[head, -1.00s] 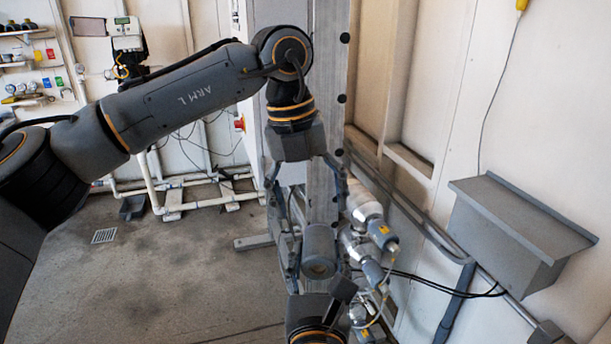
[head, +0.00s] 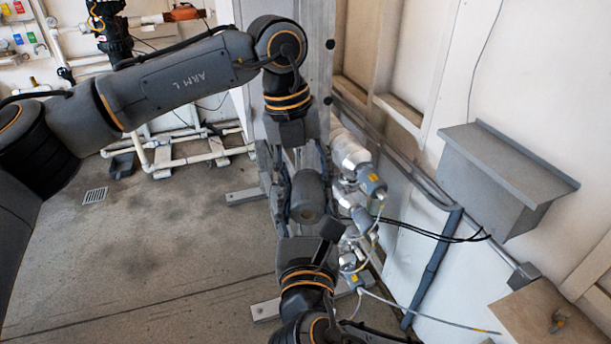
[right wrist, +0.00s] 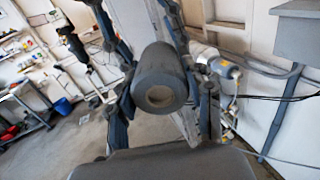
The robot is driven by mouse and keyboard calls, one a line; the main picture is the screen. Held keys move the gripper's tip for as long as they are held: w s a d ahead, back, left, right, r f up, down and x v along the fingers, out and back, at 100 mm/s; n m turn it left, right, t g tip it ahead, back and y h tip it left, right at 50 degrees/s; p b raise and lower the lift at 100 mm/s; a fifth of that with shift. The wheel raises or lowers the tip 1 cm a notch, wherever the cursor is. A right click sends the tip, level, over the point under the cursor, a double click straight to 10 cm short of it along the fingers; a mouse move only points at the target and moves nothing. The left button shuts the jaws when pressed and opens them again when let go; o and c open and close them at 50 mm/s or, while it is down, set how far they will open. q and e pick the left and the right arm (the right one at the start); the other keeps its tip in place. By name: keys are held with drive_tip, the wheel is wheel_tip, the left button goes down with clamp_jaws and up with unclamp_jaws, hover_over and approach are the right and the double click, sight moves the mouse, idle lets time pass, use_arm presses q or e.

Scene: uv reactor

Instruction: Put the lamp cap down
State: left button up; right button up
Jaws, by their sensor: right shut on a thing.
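The lamp cap looks like the dark grey cylinder (head: 308,198) with a paler round end in the head view. It also shows in the middle of the right wrist view (right wrist: 160,82). My right gripper (right wrist: 163,105) is shut on it, a finger at each side, and holds it off the floor in front of the grey column. My left gripper (head: 298,175) hangs from above, just beyond the cap, with its fingers spread apart. Its fingertips are partly hidden, and I cannot tell whether they touch anything.
Silver lamp ends (head: 352,157) with cables sit close right of the cap. A grey hooded box (head: 505,180) juts from the right wall. A brown surface (head: 540,318) is at lower right. White pipes (head: 190,158) run at the back left. The left floor (head: 170,235) is clear.

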drive_tip(key=o, duration=1.5)
drive_tip(key=shift+s, duration=0.1)
